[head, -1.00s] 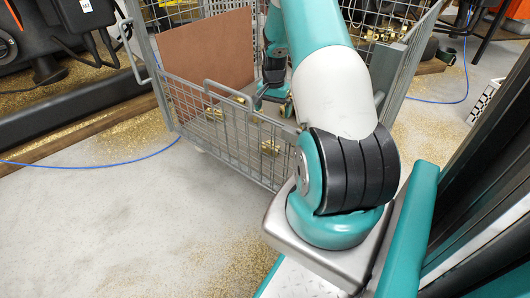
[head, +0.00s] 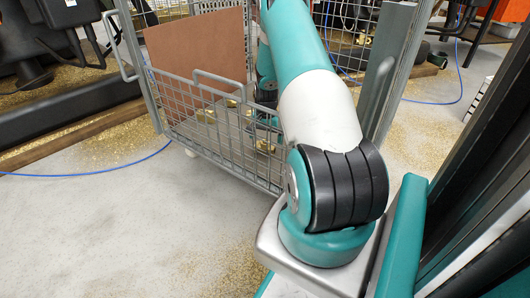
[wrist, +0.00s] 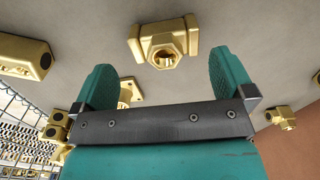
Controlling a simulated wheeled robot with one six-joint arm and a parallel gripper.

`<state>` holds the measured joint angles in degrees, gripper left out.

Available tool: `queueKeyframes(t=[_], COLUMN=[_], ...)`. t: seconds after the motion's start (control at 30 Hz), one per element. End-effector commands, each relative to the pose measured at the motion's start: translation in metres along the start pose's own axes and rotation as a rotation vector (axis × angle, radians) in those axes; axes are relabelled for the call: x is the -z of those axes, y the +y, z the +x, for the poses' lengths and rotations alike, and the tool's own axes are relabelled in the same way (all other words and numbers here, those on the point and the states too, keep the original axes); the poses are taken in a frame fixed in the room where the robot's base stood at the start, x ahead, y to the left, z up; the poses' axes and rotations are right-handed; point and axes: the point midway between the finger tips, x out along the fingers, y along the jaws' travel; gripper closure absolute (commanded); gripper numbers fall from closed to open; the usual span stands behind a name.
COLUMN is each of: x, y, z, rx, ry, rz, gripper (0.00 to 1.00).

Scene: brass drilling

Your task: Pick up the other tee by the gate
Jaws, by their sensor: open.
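A brass tee (wrist: 163,40), with a hexagonal open port facing my camera, lies on the grey floor of the cage in the wrist view. It is just beyond and between the fingertips of my gripper (wrist: 160,62), which is open, with nothing held. A second brass fitting with a flange (wrist: 128,92) shows between the fingers, partly hidden by the gripper body. In the head view my arm reaches over the cage's gate (head: 205,128), and the gripper is mostly hidden behind the arm.
Other brass pieces lie around: a block (wrist: 24,57) at left, a small fitting (wrist: 283,118) at right, and several behind the mesh (head: 205,112). A brown board (head: 197,50) stands inside the cage. Wire mesh (wrist: 25,120) is close at the wrist view's left.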

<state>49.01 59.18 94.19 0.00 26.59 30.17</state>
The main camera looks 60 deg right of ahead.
Motion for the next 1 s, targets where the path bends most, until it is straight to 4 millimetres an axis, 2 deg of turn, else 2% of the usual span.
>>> queueKeyframes(t=[0.4, 0.67, 0.93, 1.0], x=[-0.001, -0.001, -0.001, 0.0], y=[-0.005, -0.005, -0.005, -0.005], z=[0.051, 0.05, 0.05, 0.049], rx=[-0.001, -0.001, -0.001, 0.0], ry=[-0.001, 0.0, -0.001, 0.001], rz=[-0.002, -0.002, -0.002, -0.002], gripper=[0.0, 0.0, 0.62, 0.63])
